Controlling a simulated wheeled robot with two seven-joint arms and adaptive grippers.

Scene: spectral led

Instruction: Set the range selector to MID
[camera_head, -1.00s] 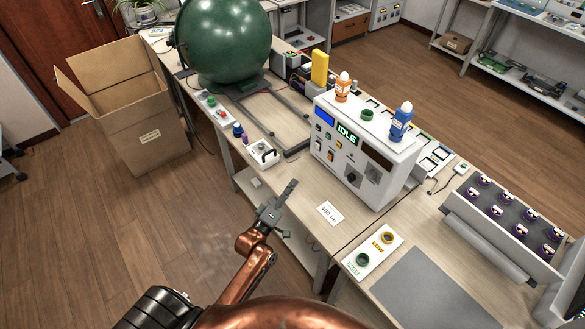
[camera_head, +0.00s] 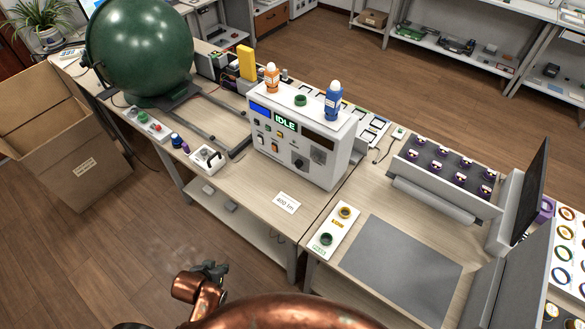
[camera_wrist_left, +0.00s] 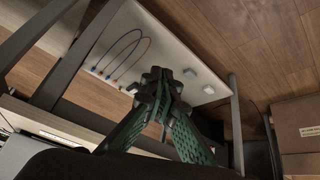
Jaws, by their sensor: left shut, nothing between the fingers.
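The white instrument box (camera_head: 318,162) stands on the bench with a lit green IDLE display (camera_head: 286,123) on its front. A black rotary knob (camera_head: 299,164) sits on the lower right of that front; its markings are too small to read, and I cannot tell if it is the range selector. My left gripper (camera_head: 212,268) is low in the head view, off the bench's near edge and well apart from the box. In the left wrist view its fingers (camera_wrist_left: 161,80) are shut and empty, above a lower shelf. My right gripper is not in view.
A green sphere (camera_head: 137,48) stands on the bench at left. An orange bottle (camera_head: 272,78) and a blue bottle (camera_head: 333,101) stand on the box. A 400 lm card (camera_head: 287,202) lies before it. A cardboard box (camera_head: 70,150) is on the floor at left.

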